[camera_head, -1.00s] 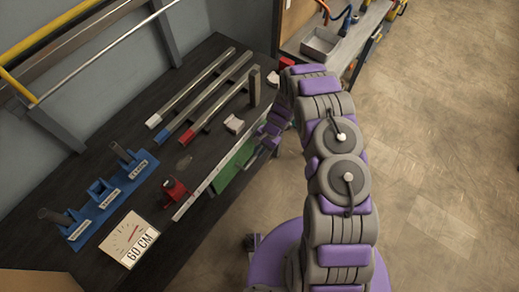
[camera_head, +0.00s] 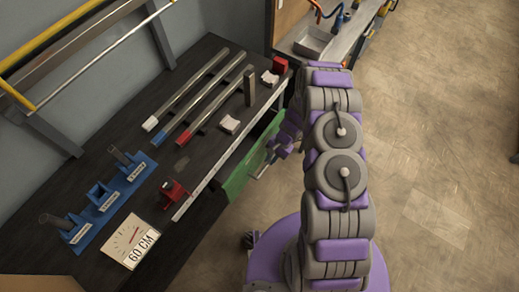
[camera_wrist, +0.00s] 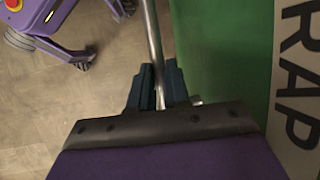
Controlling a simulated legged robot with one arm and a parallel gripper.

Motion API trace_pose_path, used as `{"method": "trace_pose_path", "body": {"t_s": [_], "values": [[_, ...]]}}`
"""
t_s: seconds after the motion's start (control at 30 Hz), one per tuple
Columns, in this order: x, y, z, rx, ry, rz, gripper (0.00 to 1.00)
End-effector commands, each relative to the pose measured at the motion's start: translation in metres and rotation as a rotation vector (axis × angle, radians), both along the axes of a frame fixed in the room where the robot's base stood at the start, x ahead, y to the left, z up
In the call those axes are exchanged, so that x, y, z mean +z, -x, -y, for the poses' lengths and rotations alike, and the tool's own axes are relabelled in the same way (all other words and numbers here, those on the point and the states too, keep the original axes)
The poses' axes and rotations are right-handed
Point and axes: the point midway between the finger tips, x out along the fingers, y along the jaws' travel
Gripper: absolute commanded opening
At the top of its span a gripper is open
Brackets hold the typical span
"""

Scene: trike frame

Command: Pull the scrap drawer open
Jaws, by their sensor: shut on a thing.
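The scrap drawer has a green front (camera_head: 243,176), seen below the front edge of the workbench in the head view. It stands out from the bench, with a dark gap behind its upper part. In the wrist view the green front (camera_wrist: 222,60) fills the right side, with a pale label (camera_wrist: 297,75) reading "RAP" in the part that shows. A metal bar handle (camera_wrist: 152,35) runs along the front. My gripper (camera_wrist: 155,88) is shut on this handle; in the head view my gripper (camera_head: 280,150) is at the drawer front, partly covered by my arm.
The dark workbench (camera_head: 100,170) carries several metal tubes with coloured ends, a blue holder (camera_head: 110,200), a red device (camera_head: 173,191) and a "60 CM" card (camera_head: 133,241). A side bench with a grey tray (camera_head: 313,42) stands behind. Open floor (camera_head: 440,170) lies to the right.

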Motion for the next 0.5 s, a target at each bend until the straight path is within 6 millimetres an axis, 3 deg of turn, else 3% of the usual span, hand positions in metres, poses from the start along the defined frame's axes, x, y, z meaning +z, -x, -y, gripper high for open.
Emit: {"method": "trace_pose_path", "body": {"t_s": [0.2,0.5], "values": [[0.001,0.040,0.049,-0.007,-0.004,-0.005,0.00],[0.002,0.075,0.096,-0.002,-0.002,-0.001,0.00]]}}
